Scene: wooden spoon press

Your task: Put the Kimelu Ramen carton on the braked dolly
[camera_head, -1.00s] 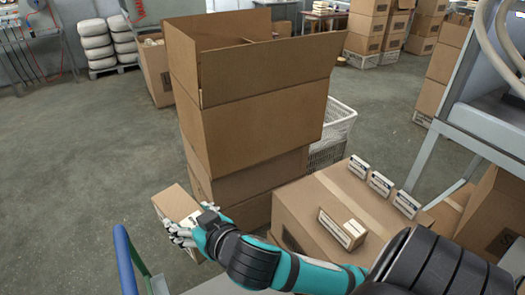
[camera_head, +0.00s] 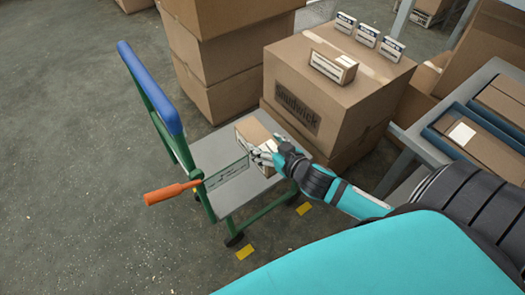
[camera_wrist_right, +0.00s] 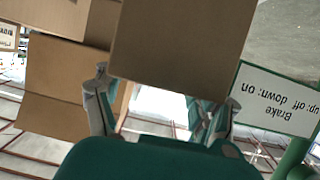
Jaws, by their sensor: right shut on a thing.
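A small brown carton (camera_head: 254,131) with a pale label is in my right gripper (camera_head: 266,155), over the right part of the dolly's grey deck (camera_head: 214,152). The print on it is not legible. I cannot tell whether its underside touches the deck. In the right wrist view the carton (camera_wrist_right: 180,45) fills the top middle, between the fingers of my right gripper (camera_wrist_right: 163,95). The dolly has a blue handle (camera_head: 150,87), a green frame and an orange lever (camera_head: 172,192). A brake sign (camera_wrist_right: 275,105) reads up off, down on. My left gripper is out of view.
A large carton (camera_head: 308,120) stands just behind the dolly, with several small boxes (camera_head: 380,45) on top. Stacked brown boxes (camera_head: 215,65) stand at its left. A conveyor (camera_head: 480,118) is at the right. The floor at left is clear.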

